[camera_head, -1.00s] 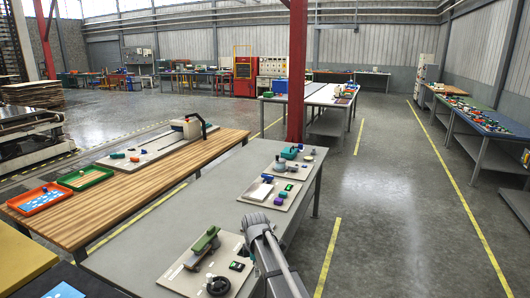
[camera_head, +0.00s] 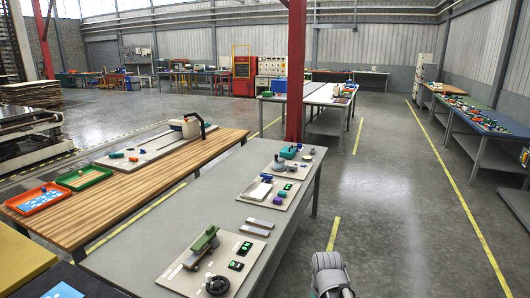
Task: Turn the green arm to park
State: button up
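An olive-green arm (camera_head: 203,242) sits on a beige board (camera_head: 172,279) on the near grey table. A grey part of my arm (camera_head: 329,272) shows at the bottom, right of the table and apart from the green arm. My gripper's fingers do not show.
Two flat bars (camera_head: 257,226) lie behind the green arm's board. Another board (camera_head: 243,198) with small parts is further back. A red column (camera_head: 295,75) stands behind. Floor on the right is clear.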

aim_at(211, 231)
jog(key=z, duration=0.05)
jog(key=k, duration=0.6)
jog(key=u, duration=0.55)
jog(key=i, duration=1.6)
jog(key=z, duration=0.65)
